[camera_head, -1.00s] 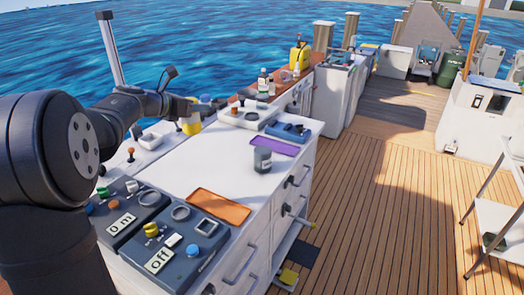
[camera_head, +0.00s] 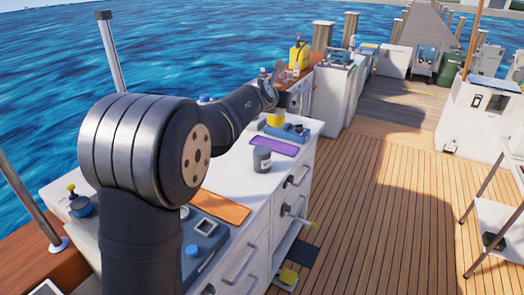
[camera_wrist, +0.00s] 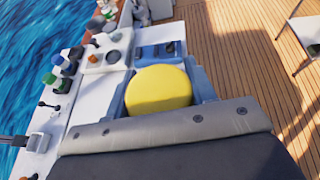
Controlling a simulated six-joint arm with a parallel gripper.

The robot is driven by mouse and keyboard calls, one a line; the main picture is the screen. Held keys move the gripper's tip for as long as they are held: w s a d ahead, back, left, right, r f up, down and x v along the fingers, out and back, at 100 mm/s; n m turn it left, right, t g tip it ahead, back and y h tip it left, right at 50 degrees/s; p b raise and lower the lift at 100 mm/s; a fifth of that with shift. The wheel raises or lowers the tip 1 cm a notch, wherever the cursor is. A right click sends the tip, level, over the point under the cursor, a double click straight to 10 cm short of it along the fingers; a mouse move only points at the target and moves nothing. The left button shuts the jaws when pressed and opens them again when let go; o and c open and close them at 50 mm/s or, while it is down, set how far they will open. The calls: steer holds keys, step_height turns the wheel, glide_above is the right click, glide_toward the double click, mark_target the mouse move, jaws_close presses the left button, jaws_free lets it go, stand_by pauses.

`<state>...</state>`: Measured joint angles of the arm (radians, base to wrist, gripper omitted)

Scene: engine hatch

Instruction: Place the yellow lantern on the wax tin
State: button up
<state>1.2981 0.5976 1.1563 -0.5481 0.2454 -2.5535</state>
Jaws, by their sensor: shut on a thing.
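My gripper (camera_head: 277,104) is over the far part of the white counter. It is shut on the yellow lantern (camera_head: 275,119), which hangs below it near the blue tray. In the wrist view the lantern's round yellow top (camera_wrist: 158,88) sits between the two blue-grey fingers of my gripper (camera_wrist: 160,72). A dark grey can with a pale label (camera_head: 262,159) stands upright on the counter, nearer than the lantern and apart from it. It may be the wax tin; its lettering is too small to read.
A purple mat (camera_head: 272,147) and an orange mat (camera_head: 221,207) lie on the white counter (camera_head: 240,178). A blue tray (camera_head: 292,132) stands beside the purple mat. My arm hides much of the counter's left side. Several small items show in the wrist view (camera_wrist: 108,55).

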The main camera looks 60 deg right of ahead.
steer(key=s+d+r, duration=0.1)
steer(key=s+d, duration=0.1)
steer(key=s, duration=0.2)
step_height(320, 180, down, 5)
steer(key=shift+w+d+f, duration=0.4)
steer(key=shift+w+f, duration=1.4)
steer(key=shift+w, duration=0.15)
steer(key=shift+w+d+f, duration=0.4)
steer(key=shift+w+f, duration=1.45)
steer(key=shift+w, duration=0.05)
steer(key=shift+w+d+f, duration=0.4)
steer(key=shift+w+f, duration=1.4)
steer(key=shift+w, duration=0.15)
steer(key=shift+f, duration=0.15)
steer(key=o, duration=1.1)
